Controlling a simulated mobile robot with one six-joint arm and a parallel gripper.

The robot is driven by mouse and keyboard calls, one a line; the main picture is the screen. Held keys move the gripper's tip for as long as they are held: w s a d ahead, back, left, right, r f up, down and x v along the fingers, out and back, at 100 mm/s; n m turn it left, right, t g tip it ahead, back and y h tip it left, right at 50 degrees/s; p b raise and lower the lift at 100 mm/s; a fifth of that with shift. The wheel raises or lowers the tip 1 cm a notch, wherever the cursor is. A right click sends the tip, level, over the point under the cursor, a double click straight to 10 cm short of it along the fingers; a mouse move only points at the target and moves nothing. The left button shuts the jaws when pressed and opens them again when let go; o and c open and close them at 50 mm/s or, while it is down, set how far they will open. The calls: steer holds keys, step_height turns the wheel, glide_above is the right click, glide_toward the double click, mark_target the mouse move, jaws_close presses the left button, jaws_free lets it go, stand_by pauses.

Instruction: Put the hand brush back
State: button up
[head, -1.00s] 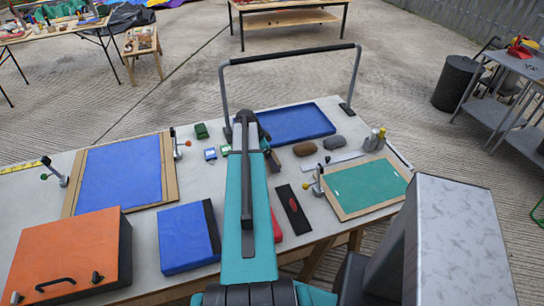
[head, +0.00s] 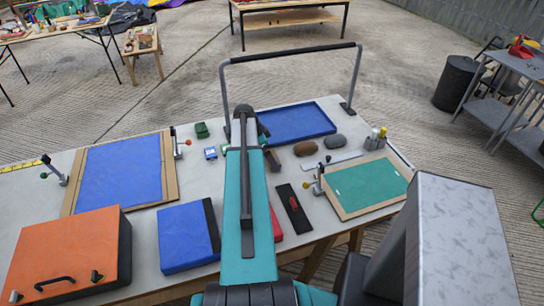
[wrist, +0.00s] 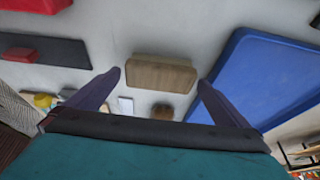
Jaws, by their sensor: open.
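A wooden block (wrist: 162,74) with a tan face lies on the table between and beyond my open fingertips in the wrist view. It may be the hand brush, but I cannot make out bristles. In the head view a brown piece (head: 272,159) shows just right of my arm's end, partly hidden. My gripper (wrist: 160,80) is open and empty, with a finger on each side of the block and no visible contact. In the head view my arm hides the fingers.
A blue tray (head: 322,132) lies behind, under a grey hoop frame (head: 290,54). Dark oval lumps (head: 305,149) and a green board (head: 350,192) are to the right. A black strip (head: 292,207) with a red mark lies nearer. Blue (head: 187,239) and orange (head: 80,258) boxes stand left.

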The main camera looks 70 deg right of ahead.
steer(key=b+v, duration=0.3)
steer(key=v, duration=0.7)
steer(key=shift+a+r, duration=0.1)
stand_by(0.8)
